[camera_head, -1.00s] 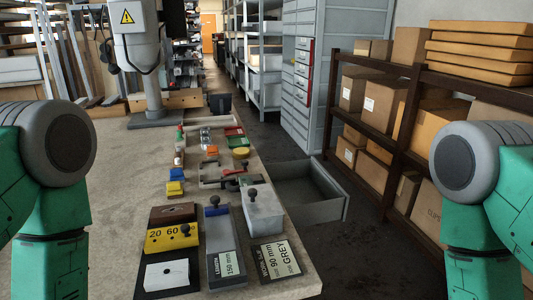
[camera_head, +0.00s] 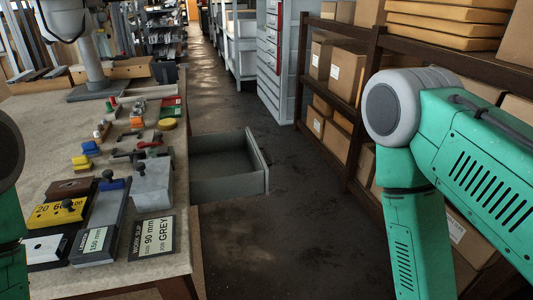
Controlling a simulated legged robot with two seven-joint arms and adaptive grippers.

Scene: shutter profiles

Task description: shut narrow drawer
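The grey drawer (camera_head: 262,180) sticks out open from the right side of the workbench, below its top, over the dark floor. Its front panel faces right and its inside is empty as far as I can see. My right arm comes down at the right of the picture, apart from the drawer, and its gripper is below the frame. Only a piece of my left arm shows at the left edge, and its gripper is out of view.
The workbench (camera_head: 40,113) carries blocks, gauges and a work slip (camera_head: 152,238). Shelves with cardboard boxes (camera_head: 344,65) stand on the right. A grey cabinet (camera_head: 270,62) stands behind. Dark floor (camera_head: 290,215) is free between the drawer and the shelves.

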